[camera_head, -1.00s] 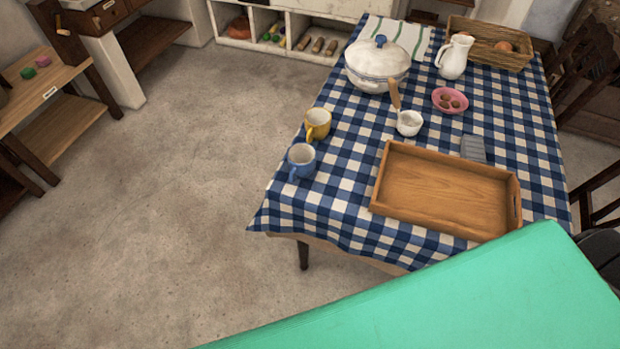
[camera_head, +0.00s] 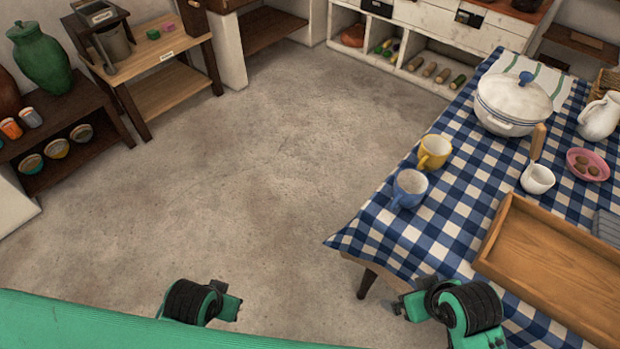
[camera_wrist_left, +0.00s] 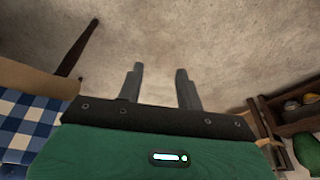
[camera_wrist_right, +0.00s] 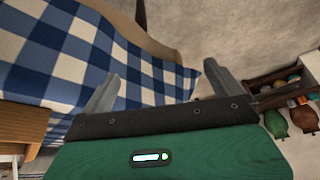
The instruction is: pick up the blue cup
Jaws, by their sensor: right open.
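The blue cup (camera_head: 409,188) stands upright near the left edge of the checkered table in the head view, its handle towards the lower left. A yellow cup (camera_head: 434,152) stands just behind it. My left gripper (camera_wrist_left: 160,70) is open and empty in the left wrist view, over bare floor. My right gripper (camera_wrist_right: 161,72) is open and empty in the right wrist view, near the edge of the tablecloth. Both are apart from the blue cup, and neither wrist view shows the cup. In the head view, parts of my two arms show at the bottom.
A wooden tray (camera_head: 555,262) lies on the tablecloth (camera_head: 385,225) right of the blue cup. A lidded white pot (camera_head: 512,103), white pitcher (camera_head: 600,118), pink bowl (camera_head: 587,164) and small white pot (camera_head: 537,179) stand farther back. The floor (camera_head: 240,190) left of the table is clear.

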